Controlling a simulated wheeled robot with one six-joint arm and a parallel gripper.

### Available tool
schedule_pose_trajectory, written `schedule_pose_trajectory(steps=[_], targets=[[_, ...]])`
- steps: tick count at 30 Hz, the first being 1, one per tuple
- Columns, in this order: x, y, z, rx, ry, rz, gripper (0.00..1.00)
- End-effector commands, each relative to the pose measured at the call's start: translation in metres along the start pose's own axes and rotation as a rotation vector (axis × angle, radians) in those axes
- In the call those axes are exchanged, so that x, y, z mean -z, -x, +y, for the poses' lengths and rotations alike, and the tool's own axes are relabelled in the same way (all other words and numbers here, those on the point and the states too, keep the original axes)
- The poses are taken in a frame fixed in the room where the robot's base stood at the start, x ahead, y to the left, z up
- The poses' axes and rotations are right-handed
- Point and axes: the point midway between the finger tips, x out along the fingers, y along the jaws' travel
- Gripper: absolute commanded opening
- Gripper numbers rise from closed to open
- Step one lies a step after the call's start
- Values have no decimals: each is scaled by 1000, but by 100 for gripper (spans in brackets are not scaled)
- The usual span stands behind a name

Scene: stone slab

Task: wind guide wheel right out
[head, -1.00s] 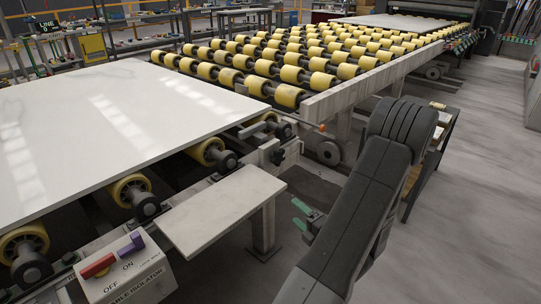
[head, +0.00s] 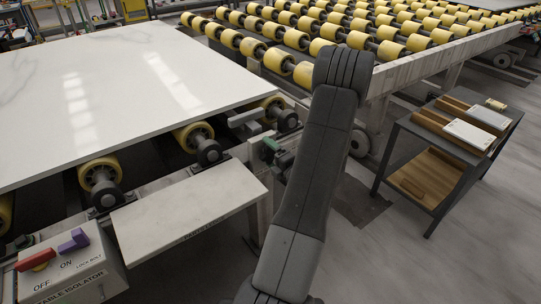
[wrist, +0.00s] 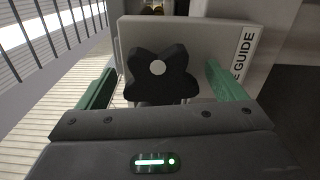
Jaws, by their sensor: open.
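The guide wheel (wrist: 172,85) is a black lobed knob with a pale round centre, in the wrist view. It sits in front of a pale block (wrist: 205,42) whose label reads "E GUIDE" in the part that shows. My gripper (wrist: 160,86) is open, with one green finger on the left of the wheel and one on the right. Gaps show between the fingers and the lobes, so neither appears to touch. In the head view my gripper (head: 272,148) is at the table's edge, partly hidden by my arm. The wheel cannot be made out there.
A white slab (head: 130,85) lies on yellow rollers at the left. A pale ledge (head: 190,205) juts out near the gripper. An isolator box (head: 75,265) with red and purple levers is at the lower left. A dark cart (head: 450,150) stands right; yellow rollers (head: 400,48) lie behind.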

Motion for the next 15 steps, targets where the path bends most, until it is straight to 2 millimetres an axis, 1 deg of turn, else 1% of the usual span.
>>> schedule_pose_trajectory(steps=[3,9,11,15], targets=[[0,-3,0,1,0,0,90],[0,-3,0,1,0,0,90],[0,-3,0,1,0,0,78],[0,-3,0,0,0,0,51]])
